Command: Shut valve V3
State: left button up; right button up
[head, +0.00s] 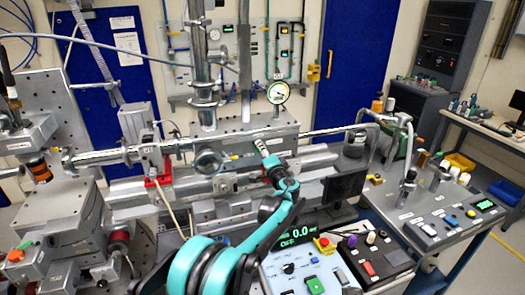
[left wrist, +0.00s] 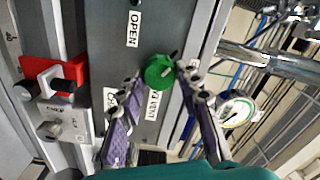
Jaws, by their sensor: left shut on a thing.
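A round green knob (left wrist: 159,71) sits on a grey panel in the left wrist view, with an "OPEN" label (left wrist: 133,29) above it and a second label, partly hidden by a finger, at its lower left. A label under the knob seems to end in "VENT"; I cannot read V3 on it. My left gripper (left wrist: 157,76) has its two fingers on either side of the knob and is shut on it. In the head view my left gripper (head: 264,152) is at the front of the grey beamline block, hiding the knob. My right gripper is not in view.
A dial gauge (head: 278,92) stands above the block; it also shows in the left wrist view (left wrist: 236,109). A metal tube (head: 325,131) runs right of the gripper. A red bracket (left wrist: 62,76) is left of the knob. Control boxes (head: 308,268) stand in front.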

pick_arm(q)
jog(key=m, duration=1.1)
jog(key=shift+f, duration=0.15)
jog(key=shift+m, duration=0.3)
jog(key=o, duration=1.1)
jog(key=shift+o, duration=0.2)
jog(key=v, duration=1.2)
